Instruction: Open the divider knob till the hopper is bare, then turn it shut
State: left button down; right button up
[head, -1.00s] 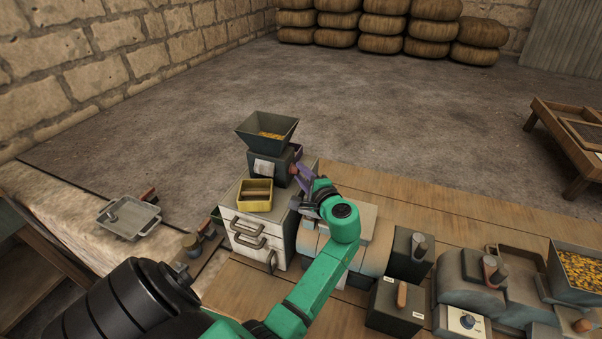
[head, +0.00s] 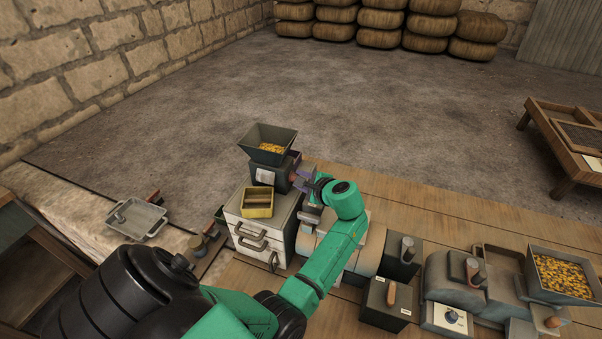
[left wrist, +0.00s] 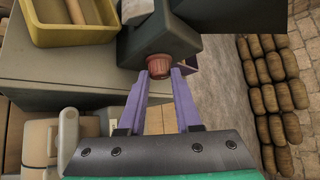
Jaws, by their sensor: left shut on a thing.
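The divider (head: 270,172) is a dark grey box with a flared hopper (head: 285,138) on top, standing on a pale drawer cabinet. Some yellow-orange grain (head: 272,148) lies at the hopper's bottom. The ribbed reddish-brown divider knob (left wrist: 158,66) sticks out of the box's side in the left wrist view. My left gripper (left wrist: 159,76) is shut on the knob, a purple finger on either side of it; in the head view the gripper (head: 299,176) is at the box's right side. My right gripper is not in view.
A yellow box (head: 257,211) sits in front of the divider on the cabinet (head: 234,207). A grey tray (head: 137,219) lies at left. Machines and a larger grain-filled hopper (head: 564,276) stand at lower right. The bench strip behind them is mostly clear.

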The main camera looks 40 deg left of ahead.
pick_arm(q)
jog(key=m+g, duration=0.1)
jog(key=m+g+h, duration=0.1)
jog(key=g, duration=0.1)
jog(key=w+m+g+h, duration=0.1)
jog(key=shift+a+r, duration=0.2)
jog(key=shift+r, duration=0.1)
jog(key=shift+w+f+m+g+h+b, duration=0.15)
jog(key=shift+m+g+h+b, duration=0.35)
jog(key=shift+g+h+b, duration=0.45)
jog(key=shift+m+g+b, duration=0.4)
jog(key=shift+g+b, duration=0.5)
jog(key=shift+g, duration=0.05)
jog(key=c, duration=0.8)
grip_release()
jog(key=shift+o, duration=1)
jog(key=shift+a, duration=0.2)
